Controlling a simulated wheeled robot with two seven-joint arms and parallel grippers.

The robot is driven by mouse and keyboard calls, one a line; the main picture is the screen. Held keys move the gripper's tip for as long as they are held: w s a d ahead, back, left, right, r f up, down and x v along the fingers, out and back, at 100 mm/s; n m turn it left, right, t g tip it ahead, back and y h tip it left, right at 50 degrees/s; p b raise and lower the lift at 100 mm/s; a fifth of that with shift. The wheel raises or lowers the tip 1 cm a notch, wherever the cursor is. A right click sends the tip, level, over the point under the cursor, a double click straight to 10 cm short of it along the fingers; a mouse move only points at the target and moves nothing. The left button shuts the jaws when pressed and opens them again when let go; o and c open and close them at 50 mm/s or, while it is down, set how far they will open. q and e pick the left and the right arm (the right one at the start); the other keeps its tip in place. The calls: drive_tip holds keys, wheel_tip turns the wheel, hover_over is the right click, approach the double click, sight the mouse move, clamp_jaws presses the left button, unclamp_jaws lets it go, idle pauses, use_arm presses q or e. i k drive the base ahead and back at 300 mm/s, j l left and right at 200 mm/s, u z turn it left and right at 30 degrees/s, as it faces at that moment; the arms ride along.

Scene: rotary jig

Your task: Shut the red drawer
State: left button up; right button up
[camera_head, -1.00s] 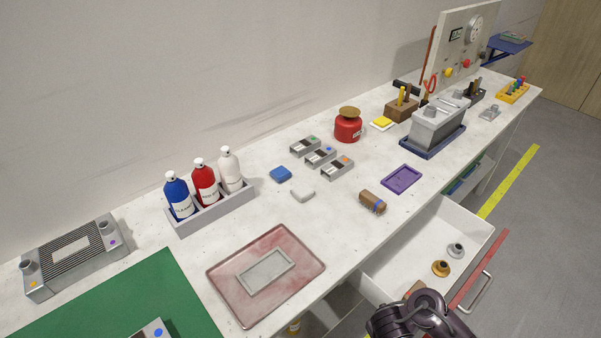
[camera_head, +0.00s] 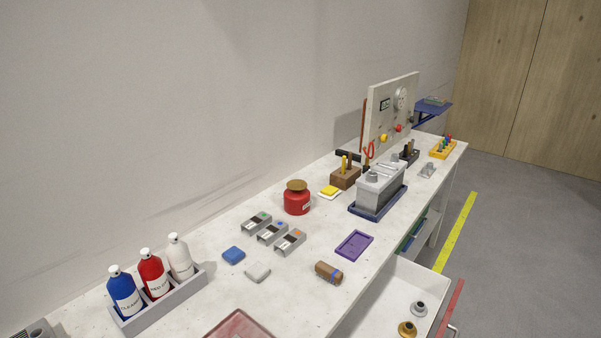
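The red drawer (camera_head: 453,306) stands open at the lower right, pulled out from under the workbench. Its front edge is red and its inside is white. A grey handle (camera_head: 453,331) shows partly at the bottom of its front. A brass-coloured flanged part (camera_head: 407,329) and a grey one (camera_head: 419,308) lie inside it. The near part of the drawer is cut off by the bottom of the picture. Neither of my grippers shows in the head view.
The workbench top (camera_head: 300,255) carries a bottle rack (camera_head: 160,308), a red can (camera_head: 297,203), a purple tray (camera_head: 354,244) and a brown cylinder (camera_head: 328,272) near the front edge. Bare floor (camera_head: 520,250) with a yellow stripe (camera_head: 456,232) lies right of the drawer.

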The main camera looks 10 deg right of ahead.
sight(386, 303)
drive_tip(key=l+z, duration=0.15)
drive_tip(key=z, duration=0.25)
drive_tip(key=l+z, duration=0.2)
drive_tip(key=z, duration=0.15)
drive_tip(key=i+l+z, duration=0.1)
drive_tip(key=z, duration=0.3)
